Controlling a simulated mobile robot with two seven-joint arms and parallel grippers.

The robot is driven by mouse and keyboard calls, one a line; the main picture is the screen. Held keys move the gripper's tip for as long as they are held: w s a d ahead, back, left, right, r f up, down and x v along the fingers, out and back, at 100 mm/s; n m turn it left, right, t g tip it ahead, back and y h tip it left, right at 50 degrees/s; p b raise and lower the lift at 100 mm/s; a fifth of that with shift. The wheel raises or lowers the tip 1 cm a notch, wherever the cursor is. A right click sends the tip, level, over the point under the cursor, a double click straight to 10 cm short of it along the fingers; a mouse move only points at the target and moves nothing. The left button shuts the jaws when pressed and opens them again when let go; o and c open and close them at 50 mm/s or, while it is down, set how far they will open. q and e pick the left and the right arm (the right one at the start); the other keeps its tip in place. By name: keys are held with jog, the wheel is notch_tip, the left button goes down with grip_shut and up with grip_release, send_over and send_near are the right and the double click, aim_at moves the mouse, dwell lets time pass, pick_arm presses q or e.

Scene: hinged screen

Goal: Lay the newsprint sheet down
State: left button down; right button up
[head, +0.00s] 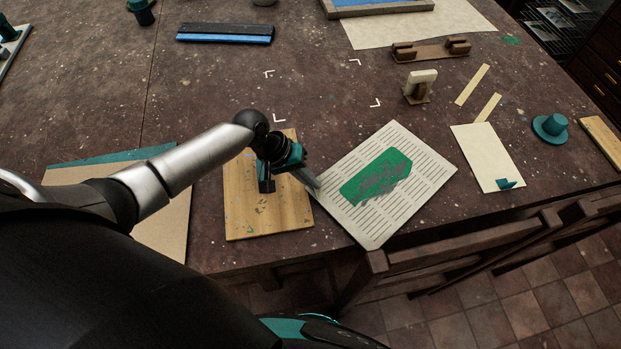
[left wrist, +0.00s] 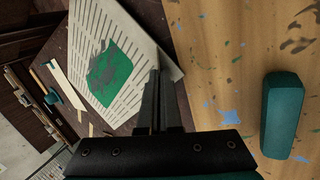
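The newsprint sheet (head: 420,165) is pale with rows of printed lines and a green patch smeared with grey in its middle. It sits at an angle by the table's front edge, its near corner reaching that edge. My left gripper (head: 314,184) is at its left corner, just right of the wooden board. In the left wrist view the two fingers (left wrist: 163,75) are close together at the sheet's corner (left wrist: 140,25) and seem shut on it. How high the sheet is above the table is hard to tell. My right gripper is not in view.
A paint-flecked wooden board (head: 265,215) lies left of the sheet. White corner marks (head: 279,118) frame free table behind. A cream card (head: 482,150), a teal round-knobbed piece (head: 550,128) and a small stand (head: 418,90) are to the right. A chair (head: 450,255) stands below the edge.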

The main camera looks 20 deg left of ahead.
pick_arm(q)
jog(key=c, duration=1.6)
grip_release()
jog(key=c, duration=1)
grip_release()
jog(key=shift+s+a+f, duration=0.1)
jog(key=shift+c, duration=0.5)
notch_tip(320, 180, up, 7)
jog(key=p, duration=0.7)
jog(key=shift+p, duration=0.3)
